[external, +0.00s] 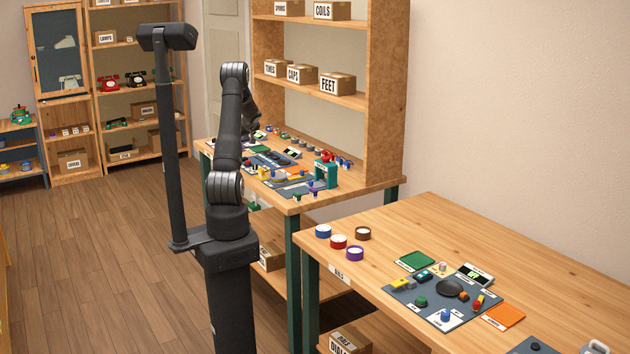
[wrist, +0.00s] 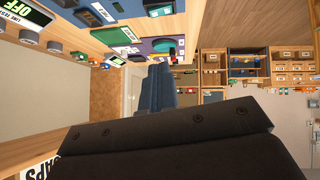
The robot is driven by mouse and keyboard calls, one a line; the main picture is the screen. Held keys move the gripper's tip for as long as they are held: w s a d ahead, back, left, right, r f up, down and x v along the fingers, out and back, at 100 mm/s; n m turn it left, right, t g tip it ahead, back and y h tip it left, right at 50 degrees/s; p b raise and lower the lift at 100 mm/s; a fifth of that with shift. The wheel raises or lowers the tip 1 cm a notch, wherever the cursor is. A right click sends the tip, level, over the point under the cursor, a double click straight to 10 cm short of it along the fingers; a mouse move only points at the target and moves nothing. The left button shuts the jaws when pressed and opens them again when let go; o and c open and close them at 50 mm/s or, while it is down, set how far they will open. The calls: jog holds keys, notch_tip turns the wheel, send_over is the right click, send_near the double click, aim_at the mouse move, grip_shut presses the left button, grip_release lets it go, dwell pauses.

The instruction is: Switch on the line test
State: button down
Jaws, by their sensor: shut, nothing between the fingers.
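A display reading OFF (wrist: 17,8) shows at the top left of the wrist view, beside a label that appears to read LINE TEST (wrist: 24,34). Which control is its switch I cannot tell. In the external view a small display (external: 292,152) stands on the far bench; its text is too small to read. My gripper (external: 254,132) is above the far bench, partly hidden behind my arm. Its dark fingers (wrist: 158,88) reach up the middle of the wrist view, shut and empty, apart from the display.
The far bench (external: 292,203) holds several mats and small parts, with a teal stand (external: 326,172) at its right. A tall shelf (external: 386,100) rises behind it. The near bench (external: 440,216) holds another OFF display (external: 474,275), a mat and rings; its back is clear.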

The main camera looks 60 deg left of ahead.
jog(key=x, duration=0.9)
jog(key=shift+a+f, duration=0.1)
jog(key=f, duration=0.3)
jog(key=shift+w+a+f, duration=0.1)
jog(key=shift+w+a, duration=0.1)
jog(key=shift+w, duration=0.1)
jog(key=shift+w+f, duration=0.1)
jog(key=shift+f, duration=0.4)
